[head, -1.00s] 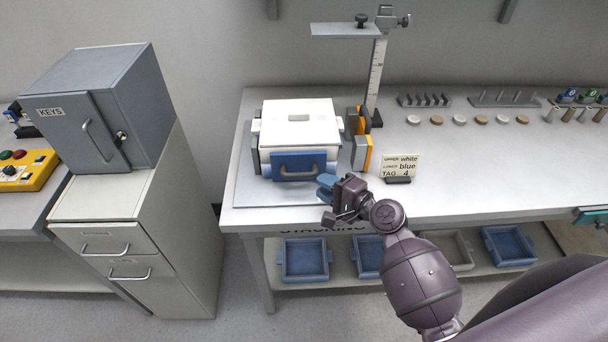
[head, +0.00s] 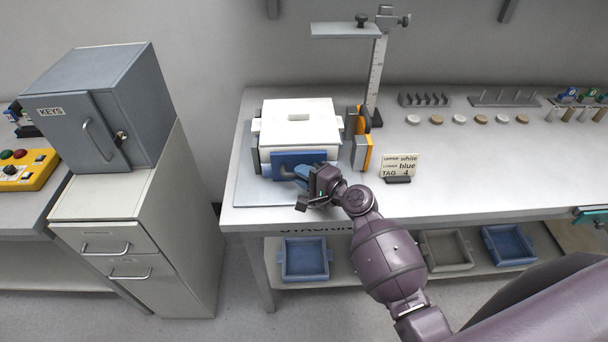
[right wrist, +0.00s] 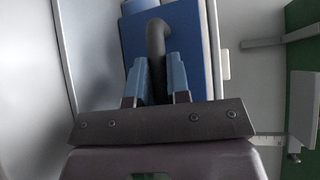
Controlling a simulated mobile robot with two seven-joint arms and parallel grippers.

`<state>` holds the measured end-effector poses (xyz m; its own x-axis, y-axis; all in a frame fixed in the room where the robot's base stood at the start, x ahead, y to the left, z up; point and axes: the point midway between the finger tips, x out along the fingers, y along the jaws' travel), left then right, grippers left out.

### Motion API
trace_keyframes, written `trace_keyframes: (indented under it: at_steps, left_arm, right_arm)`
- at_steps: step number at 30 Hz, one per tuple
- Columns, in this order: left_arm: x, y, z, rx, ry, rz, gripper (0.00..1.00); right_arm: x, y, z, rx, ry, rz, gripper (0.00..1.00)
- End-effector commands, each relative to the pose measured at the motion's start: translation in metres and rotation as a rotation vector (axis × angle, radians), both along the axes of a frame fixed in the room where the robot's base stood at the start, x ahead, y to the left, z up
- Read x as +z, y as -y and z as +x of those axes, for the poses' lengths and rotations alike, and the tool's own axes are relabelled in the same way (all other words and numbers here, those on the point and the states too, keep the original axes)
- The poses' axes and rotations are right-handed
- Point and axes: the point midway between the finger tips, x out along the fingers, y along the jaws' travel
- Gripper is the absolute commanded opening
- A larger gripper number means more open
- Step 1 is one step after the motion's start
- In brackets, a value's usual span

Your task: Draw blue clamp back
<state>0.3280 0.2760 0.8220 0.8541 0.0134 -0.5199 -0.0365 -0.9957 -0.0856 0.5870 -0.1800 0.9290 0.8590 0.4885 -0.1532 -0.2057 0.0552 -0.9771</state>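The blue clamp (head: 283,159) is a blue plate with a dark bar handle (head: 287,174) on the front of a white-lidded box (head: 298,128). In the right wrist view the blue plate (right wrist: 198,40) stands ahead, and the dark handle (right wrist: 156,45) comes between my fingers. My right gripper (head: 303,173) is at the right part of the handle. Its two blue fingers (right wrist: 160,80) lie on either side of the handle, very close to it; I cannot tell whether they press on it. My left gripper is not in view.
An orange-edged block (head: 362,140) and a height gauge (head: 374,85) stand right of the box. A sign (head: 400,166) stands on the bench (head: 470,180). Blue trays (head: 305,260) sit on the shelf below. A grey key cabinet (head: 90,110) is at left.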

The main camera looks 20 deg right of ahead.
Motion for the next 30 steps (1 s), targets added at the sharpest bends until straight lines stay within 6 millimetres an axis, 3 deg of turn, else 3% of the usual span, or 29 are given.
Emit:
trace_keyframes:
  at_steps: [8,21,30]
  left_arm:
    - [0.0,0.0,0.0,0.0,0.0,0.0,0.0]
    - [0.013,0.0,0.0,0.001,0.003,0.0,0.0]
    - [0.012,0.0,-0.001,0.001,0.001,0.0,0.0]
  right_arm:
    - [-0.001,0.0,-0.001,0.0,-0.001,0.0,0.0]
    - [0.0,-0.013,-0.046,0.001,-0.002,0.0,0.0]
    - [-0.002,-0.014,-0.049,0.003,-0.004,0.0,0.0]
